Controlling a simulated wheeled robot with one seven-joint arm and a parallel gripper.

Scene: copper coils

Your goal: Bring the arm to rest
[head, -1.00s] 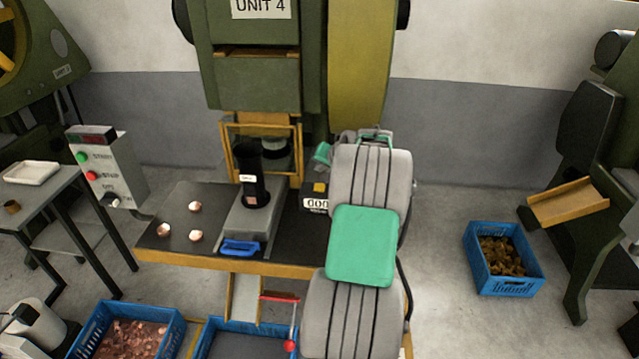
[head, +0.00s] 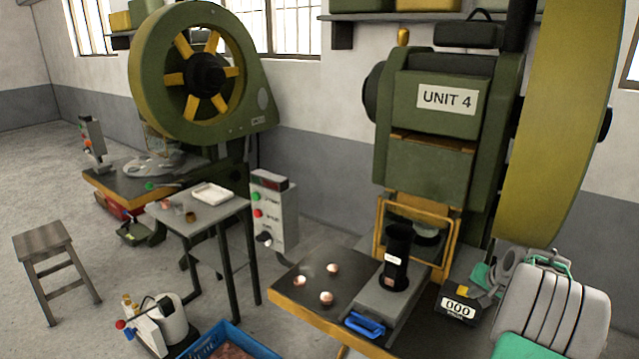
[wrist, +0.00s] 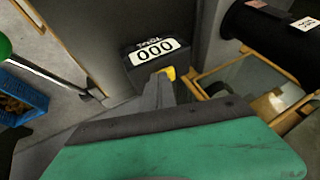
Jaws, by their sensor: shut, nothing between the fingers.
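My arm shows at the lower right of the head view, grey with green pads, folded beside the press table. My gripper shows in the wrist view (wrist: 160,95) as grey fingers that are shut and empty, beyond a green pad. The fingertips appear near the counter box (wrist: 150,52) reading 000, which has a yellow button. The counter also shows in the head view (head: 457,307) on the press table, just left of my arm. I cannot tell whether the fingers touch it.
The UNIT 4 press (head: 432,125) stands behind the table (head: 300,272). Several copper pieces (head: 327,298) and a black cylinder (head: 397,257) are on it. A control box (head: 273,212), a side table (head: 175,217), a stool (head: 42,240) and a blue crate (head: 240,345) stand to the left.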

